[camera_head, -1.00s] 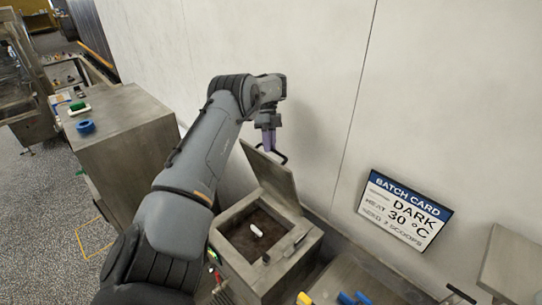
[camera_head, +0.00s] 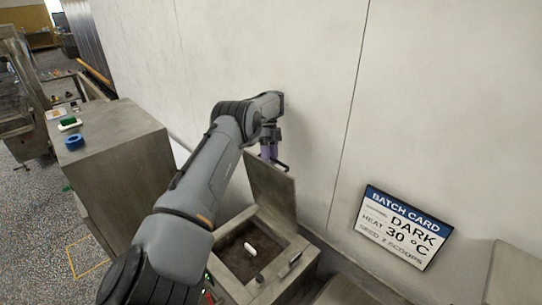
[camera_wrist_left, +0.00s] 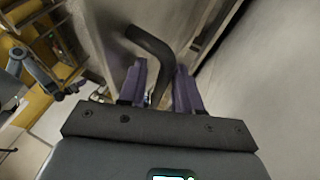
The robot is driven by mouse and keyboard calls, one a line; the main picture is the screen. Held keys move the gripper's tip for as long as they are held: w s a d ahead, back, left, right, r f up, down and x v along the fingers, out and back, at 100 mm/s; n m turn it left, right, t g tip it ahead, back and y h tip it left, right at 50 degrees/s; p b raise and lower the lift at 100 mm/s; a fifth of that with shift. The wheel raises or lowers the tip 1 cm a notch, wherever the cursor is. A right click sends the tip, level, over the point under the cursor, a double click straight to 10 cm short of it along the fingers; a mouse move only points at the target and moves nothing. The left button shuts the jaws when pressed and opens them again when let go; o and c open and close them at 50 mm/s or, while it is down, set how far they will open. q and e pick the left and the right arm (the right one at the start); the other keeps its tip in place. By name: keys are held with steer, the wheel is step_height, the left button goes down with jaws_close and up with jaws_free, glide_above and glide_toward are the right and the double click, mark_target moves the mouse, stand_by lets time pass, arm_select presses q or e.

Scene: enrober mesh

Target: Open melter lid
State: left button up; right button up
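The melter (camera_head: 222,267) is a square metal box at bottom centre in the head view. Its lid (camera_head: 271,188) stands raised, near upright, and the dark inside of the box shows. My left gripper (camera_head: 270,158) is at the lid's top edge. A white capsule-shaped piece (camera_head: 250,249) shows within the melter opening. My right gripper is in neither view.
A metal cabinet (camera_head: 125,165) stands left of my arm, with a blue ring (camera_head: 74,142) and a green-and-white item (camera_head: 69,124) on top. The wall (camera_head: 320,60) is close behind the lid and carries a batch card (camera_head: 403,228).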

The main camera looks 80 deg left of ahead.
arm_select(q)
steer(key=shift+w+a+r, duration=0.1)
steer(key=shift+w+r, duration=0.05)
steer(key=shift+r, duration=0.75)
step_height(320, 180, up, 2)
steer(key=shift+r+b, duration=0.2)
steer(key=shift+b, duration=0.35)
steer(key=w+d+r+b, duration=0.3)
steer(key=w+d+r, duration=0.4)
steer(key=d, duration=0.2)
steer(key=shift+w+r, duration=0.2)
steer(key=shift+w, duration=0.05)
